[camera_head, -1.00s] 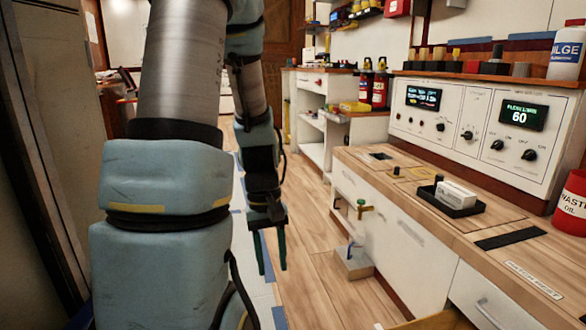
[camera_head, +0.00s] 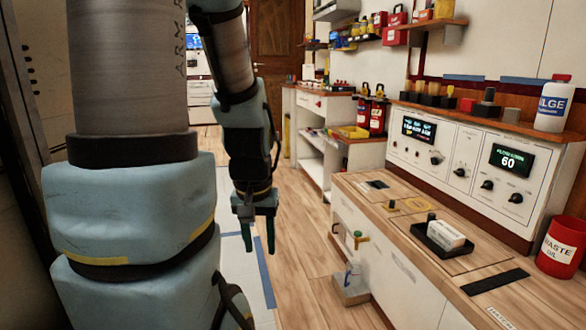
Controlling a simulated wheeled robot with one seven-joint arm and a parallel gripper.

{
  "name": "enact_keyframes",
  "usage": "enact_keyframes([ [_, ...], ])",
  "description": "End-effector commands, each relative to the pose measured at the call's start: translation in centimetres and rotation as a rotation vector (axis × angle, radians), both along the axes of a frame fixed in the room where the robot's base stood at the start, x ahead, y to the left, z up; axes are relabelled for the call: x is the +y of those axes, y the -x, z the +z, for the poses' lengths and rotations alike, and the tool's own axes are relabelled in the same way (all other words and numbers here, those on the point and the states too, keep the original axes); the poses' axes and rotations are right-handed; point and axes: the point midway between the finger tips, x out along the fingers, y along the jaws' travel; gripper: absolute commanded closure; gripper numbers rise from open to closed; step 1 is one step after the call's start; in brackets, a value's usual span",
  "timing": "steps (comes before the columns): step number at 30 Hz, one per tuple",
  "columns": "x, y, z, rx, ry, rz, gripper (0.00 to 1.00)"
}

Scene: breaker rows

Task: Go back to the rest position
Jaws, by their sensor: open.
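My gripper (camera_head: 257,236) hangs at the end of my arm in the left-middle of the head view. Its two green fingers point down and stand apart, with nothing between them. It is over the floor (camera_head: 292,255), left of the wooden-topped workbench (camera_head: 365,210), and touches nothing that I can see. My arm's thick blue and grey links fill the left side and hide what lies behind them.
A black tray (camera_head: 463,249) with a white block (camera_head: 445,236) sits on the workbench. A red waste oil container (camera_head: 562,248) stands at the right. A low box (camera_head: 350,290) with a valve stands on the floor beside the bench. The aisle floor ahead is clear.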

Motion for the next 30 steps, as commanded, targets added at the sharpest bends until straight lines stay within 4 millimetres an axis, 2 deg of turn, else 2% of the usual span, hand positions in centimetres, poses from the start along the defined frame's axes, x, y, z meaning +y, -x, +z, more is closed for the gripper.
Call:
enact_keyframes([
  [1, 0.0, 0.0, 3.4, 0.0, 0.0, 0.0, 0.56],
  [15, 0.0, 0.0, 18.3, 0.001, 0.0, 0.001, 0.56],
  [18, 0.0, 0.0, 21.0, 0.001, 0.0, 0.001, 0.56],
  [21, 0.0, 0.0, 22.8, 0.001, 0.0, 0.001, 0.56],
  [24, 0.0, 0.0, 23.9, 0.001, 0.0, 0.001, 0.56],
  [30, 0.0, 0.0, 24.2, 0.001, 0.0, 0.001, 0.56],
])
